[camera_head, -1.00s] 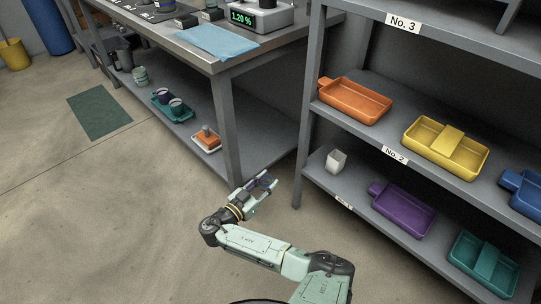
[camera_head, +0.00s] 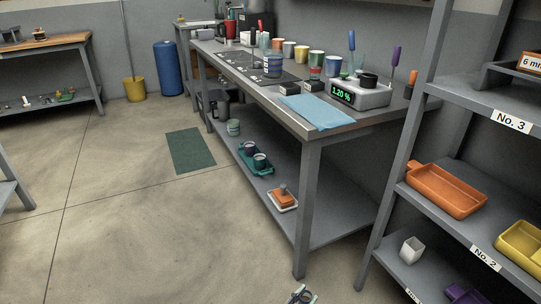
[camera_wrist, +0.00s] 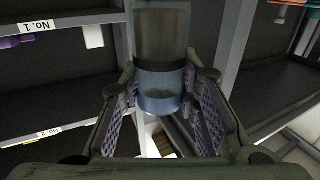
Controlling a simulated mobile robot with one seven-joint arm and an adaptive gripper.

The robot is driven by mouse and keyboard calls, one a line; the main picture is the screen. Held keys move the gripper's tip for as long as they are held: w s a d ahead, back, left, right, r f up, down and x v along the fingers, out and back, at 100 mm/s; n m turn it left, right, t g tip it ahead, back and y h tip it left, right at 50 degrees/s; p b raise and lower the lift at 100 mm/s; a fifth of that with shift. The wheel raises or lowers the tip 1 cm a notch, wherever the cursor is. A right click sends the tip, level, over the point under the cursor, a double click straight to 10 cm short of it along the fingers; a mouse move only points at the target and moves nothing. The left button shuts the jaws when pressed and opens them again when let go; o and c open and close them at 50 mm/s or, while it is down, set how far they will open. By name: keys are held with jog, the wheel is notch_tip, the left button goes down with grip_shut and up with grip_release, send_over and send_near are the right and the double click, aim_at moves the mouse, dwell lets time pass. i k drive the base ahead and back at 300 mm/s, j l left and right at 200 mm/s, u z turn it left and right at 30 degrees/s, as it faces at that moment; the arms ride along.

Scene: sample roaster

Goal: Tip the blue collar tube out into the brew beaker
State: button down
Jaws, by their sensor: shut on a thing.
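My gripper (camera_wrist: 162,112) is shut on a clear tube (camera_wrist: 165,45) in the wrist view. The tube has a dark band and a blue, see-through part between the ridged finger pads. It holds something dark, and its far end is cut off by the picture's top. In the head view only the tip of my gripper (camera_head: 301,294) shows at the bottom edge, over the floor in front of the workbench.
The workbench (camera_head: 352,130) carries several cups, a scale (camera_head: 358,95) reading 1.20 % and a blue cloth (camera_head: 316,111). Its front leg (camera_head: 305,210) is close to my gripper. A shelf rack (camera_head: 400,150) with coloured trays stands at right.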

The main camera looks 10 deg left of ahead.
aim_at(273, 59)
jog(key=i+j+u, duration=0.25)
jog(key=i+j, duration=0.55)
jog(key=j, duration=0.3)
jog(key=i+j+u, duration=0.25)
jog(key=i+j, duration=0.6)
jog(key=j, duration=0.15)
